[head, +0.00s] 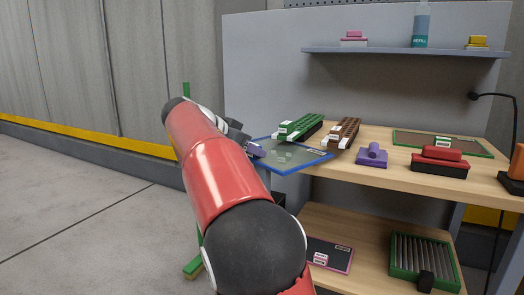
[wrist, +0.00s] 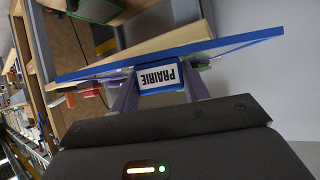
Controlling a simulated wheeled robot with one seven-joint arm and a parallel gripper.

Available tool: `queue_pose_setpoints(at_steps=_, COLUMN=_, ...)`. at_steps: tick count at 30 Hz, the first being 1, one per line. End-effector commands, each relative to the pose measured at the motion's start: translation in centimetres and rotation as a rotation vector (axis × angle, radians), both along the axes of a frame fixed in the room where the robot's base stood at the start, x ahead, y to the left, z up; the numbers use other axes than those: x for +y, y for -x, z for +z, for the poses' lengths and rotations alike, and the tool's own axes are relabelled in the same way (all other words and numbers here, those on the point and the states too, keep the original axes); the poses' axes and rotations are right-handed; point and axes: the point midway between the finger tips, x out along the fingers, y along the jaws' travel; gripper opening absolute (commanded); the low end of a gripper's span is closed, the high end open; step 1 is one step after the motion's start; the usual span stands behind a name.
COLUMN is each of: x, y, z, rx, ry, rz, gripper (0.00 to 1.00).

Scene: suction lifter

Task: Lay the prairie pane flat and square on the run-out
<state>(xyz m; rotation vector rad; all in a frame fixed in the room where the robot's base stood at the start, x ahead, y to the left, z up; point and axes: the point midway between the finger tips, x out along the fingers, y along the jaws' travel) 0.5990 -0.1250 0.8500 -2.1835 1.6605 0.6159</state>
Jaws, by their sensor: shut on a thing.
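The prairie pane (head: 289,157) is a thin clear sheet with a blue edge, at the left end of the workbench in the head view. Its blue edge also shows in the wrist view (wrist: 235,43), slanting across the picture, with a PRAIRIE label on a blue block (wrist: 158,75). My gripper (head: 257,150) is shut on this block, with a purple finger on each side in the wrist view (wrist: 160,90). The pane looks roughly level, its far part overlapping the bench in the picture; I cannot tell whether it touches. I cannot tell which thing is the run-out.
A green ribbed piece (head: 300,127) and a brown one (head: 344,132) lie beside the pane. A purple handled lifter (head: 372,155), a red-and-black one (head: 440,162) and a green-edged panel (head: 415,143) are farther right. A green ribbed tray (head: 425,262) is on the lower shelf. Floor is open at left.

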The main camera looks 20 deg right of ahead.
Motion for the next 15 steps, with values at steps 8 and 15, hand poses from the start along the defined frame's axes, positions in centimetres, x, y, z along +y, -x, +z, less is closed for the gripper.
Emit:
queue_pose_setpoints(at_steps=8, x=-4.2, y=-1.0, z=0.3, rx=-0.003, ry=0.004, rz=-0.005, gripper=0.09)
queue_pose_setpoints(at_steps=15, x=-4.0, y=-1.1, z=-1.4, rx=-0.002, ry=0.003, rz=0.000, gripper=0.09)
